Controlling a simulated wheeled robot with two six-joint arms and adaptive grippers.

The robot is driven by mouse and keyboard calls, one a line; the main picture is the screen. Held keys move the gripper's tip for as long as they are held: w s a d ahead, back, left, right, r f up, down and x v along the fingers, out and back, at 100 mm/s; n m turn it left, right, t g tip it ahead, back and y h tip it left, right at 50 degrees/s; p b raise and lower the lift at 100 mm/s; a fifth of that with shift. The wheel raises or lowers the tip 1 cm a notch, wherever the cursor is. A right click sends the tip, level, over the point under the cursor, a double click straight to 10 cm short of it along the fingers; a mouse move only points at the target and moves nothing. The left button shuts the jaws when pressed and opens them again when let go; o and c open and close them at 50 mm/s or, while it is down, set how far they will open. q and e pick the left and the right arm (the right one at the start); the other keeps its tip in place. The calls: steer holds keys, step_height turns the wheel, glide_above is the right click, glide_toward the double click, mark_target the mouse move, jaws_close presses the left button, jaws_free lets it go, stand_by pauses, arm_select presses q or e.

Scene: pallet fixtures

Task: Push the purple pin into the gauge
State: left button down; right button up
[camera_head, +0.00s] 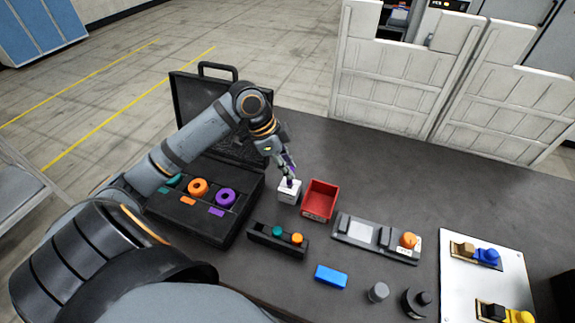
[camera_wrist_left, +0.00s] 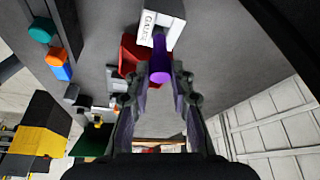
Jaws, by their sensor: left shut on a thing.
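The purple pin (camera_wrist_left: 160,62) is between the fingers of my left gripper (camera_head: 287,174), which is shut on it. The gauge (camera_head: 289,192) is a small white block standing on the dark table. In the left wrist view the gauge (camera_wrist_left: 161,22) shows its printed label, and the pin's end overlaps its edge. In the head view the pin's lower end is at the top of the gauge; I cannot tell how far it is in. The fingers hide part of the pin. My right gripper is not in view.
A red bin (camera_head: 320,199) stands close right of the gauge. An open black case (camera_head: 196,225) with orange and purple rings is on the left. A black holder (camera_head: 277,240), a grey fixture (camera_head: 376,239) and a blue block (camera_head: 331,277) lie nearer.

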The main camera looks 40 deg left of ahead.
arm_select(q)
steer(key=shift+f+b, duration=0.5)
steer(key=shift+f, duration=0.6)
steer(key=c, duration=1.1)
jaws_free()
steer(key=o, duration=0.4)
step_height(320, 180, up, 9)
steer(key=p, duration=1)
steer(key=shift+r, duration=0.15)
